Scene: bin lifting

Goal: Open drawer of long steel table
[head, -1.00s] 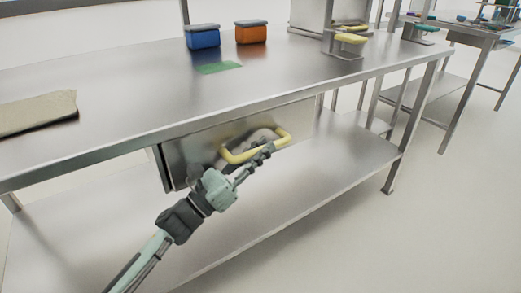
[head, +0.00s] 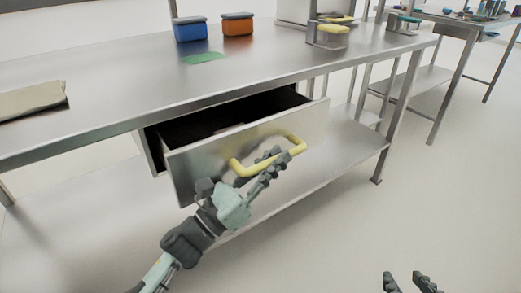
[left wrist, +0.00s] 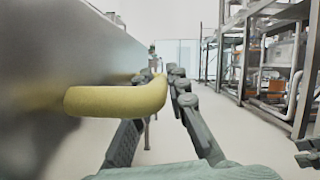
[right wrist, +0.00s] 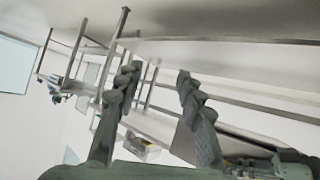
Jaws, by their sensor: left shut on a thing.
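The long steel table (head: 120,88) runs across the head view. Its drawer (head: 215,150) stands partly open, and the dark inside shows behind the front panel. A yellow handle (head: 240,169) is fixed on the drawer front. My left gripper (head: 272,165) is shut on the handle. In the left wrist view the yellow handle (left wrist: 115,101) passes between the fingers of the left gripper (left wrist: 158,95), beside the steel drawer front. My right gripper (head: 407,281) is at the bottom right of the head view, away from the table. Its fingers are apart and empty in the right wrist view (right wrist: 158,85).
A blue box (head: 191,30), an orange box (head: 237,26), a green patch (head: 205,58) and a beige cloth-like thing (head: 35,98) lie on the tabletop. Yellow-handled tools (head: 328,32) stand at the back right. Another table (head: 440,30) is beyond. The floor at right is clear.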

